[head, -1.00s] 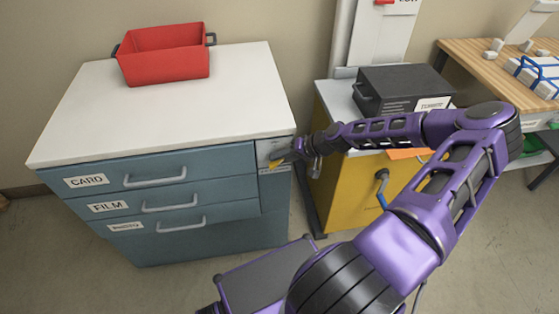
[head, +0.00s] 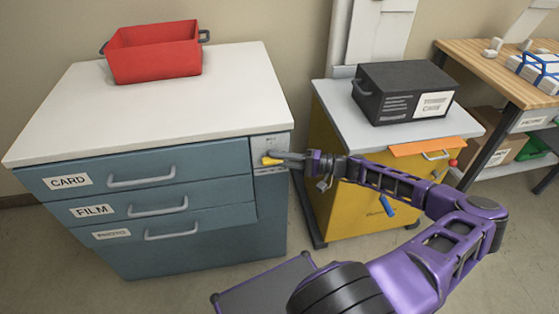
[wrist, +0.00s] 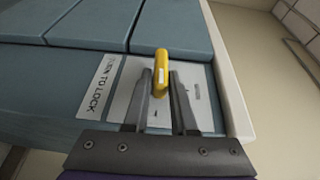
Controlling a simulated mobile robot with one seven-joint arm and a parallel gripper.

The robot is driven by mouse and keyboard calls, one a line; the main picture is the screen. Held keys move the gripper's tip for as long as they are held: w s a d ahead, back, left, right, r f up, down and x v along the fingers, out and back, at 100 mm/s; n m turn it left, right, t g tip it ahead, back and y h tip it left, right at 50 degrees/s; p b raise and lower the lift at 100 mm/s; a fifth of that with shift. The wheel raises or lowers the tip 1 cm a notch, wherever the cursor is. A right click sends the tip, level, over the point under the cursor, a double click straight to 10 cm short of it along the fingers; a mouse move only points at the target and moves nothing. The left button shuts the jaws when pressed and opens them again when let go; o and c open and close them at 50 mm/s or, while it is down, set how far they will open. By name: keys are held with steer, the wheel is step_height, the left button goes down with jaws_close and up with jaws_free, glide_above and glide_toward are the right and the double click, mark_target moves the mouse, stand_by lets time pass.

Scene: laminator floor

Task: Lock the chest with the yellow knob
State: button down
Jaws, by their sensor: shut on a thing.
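The chest (head: 200,240) is blue-grey with a white top and drawers labelled CARD, FILM and PHOTO. All its drawers look closed in the head view. The yellow knob (head: 270,161) sits on a pale plate at the chest's upper right front corner. In the wrist view the yellow knob (wrist: 161,68) stands lengthwise between my fingertips, beside the words TURN TO LOCK on the plate (wrist: 130,88). My gripper (head: 283,158) reaches in from the right and is shut on the knob. It also shows in the wrist view (wrist: 161,82). In the head view the knob's grip lies roughly level.
A red bin (head: 155,54) stands on the chest top. A yellow cabinet (head: 345,195) with a black box (head: 403,92) on it stands close to the right of the chest. A wooden bench (head: 490,60) is farther right. Open floor lies in front.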

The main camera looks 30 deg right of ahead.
steer(key=shift+a+y, duration=0.15)
steer(key=shift+y, duration=0.25)
steer(key=c, duration=0.8)
jaws_free()
steer(key=v, duration=1.7)
steer(key=shift+s, duration=0.3)
steer(key=shift+f, duration=0.1)
